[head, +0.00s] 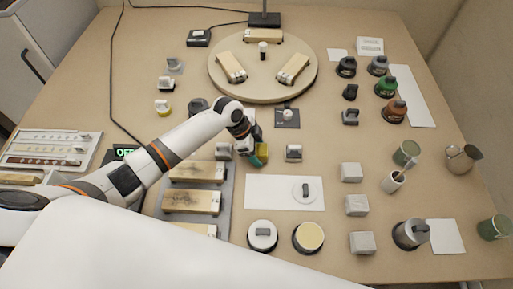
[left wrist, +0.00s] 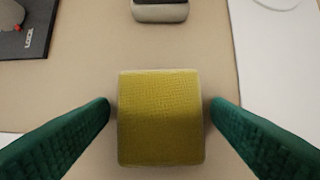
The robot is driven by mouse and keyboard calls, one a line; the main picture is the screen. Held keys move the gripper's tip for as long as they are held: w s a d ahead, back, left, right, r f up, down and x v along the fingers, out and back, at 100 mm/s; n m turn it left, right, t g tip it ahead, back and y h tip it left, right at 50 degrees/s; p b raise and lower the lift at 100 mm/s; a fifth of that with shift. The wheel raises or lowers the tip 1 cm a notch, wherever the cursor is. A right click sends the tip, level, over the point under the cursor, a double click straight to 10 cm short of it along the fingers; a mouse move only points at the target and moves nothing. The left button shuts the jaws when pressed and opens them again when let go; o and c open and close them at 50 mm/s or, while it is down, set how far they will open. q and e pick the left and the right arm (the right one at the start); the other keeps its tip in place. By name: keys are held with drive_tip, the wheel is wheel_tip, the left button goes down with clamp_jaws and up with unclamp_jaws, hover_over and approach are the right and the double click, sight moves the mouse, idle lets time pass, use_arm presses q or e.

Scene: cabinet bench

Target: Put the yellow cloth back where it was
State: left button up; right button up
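The yellow cloth (left wrist: 160,120) is a small, folded-looking block with a woven texture. It sits on the bench in the left wrist view, between the two green fingers of my left gripper (left wrist: 160,104). The fingers are open, with a narrow gap on each side of the cloth. In the head view the cloth (head: 262,153) shows as a small yellow patch beside my left gripper (head: 252,152), which partly hides it. The gripper is low over the middle of the bench. My right gripper does not show.
A grey block (head: 293,153) stands just right of the cloth. A dark plate with a knob (head: 287,116) lies behind. A white sheet (head: 262,204) lies in front, beside a grey tray of wooden blocks (head: 228,190). A round turntable (head: 265,95) stands at the back.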

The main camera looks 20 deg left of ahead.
use_arm(q)
drive_tip(key=shift+r, duration=0.1)
drive_tip(key=v, duration=1.2)
idle(0.4)
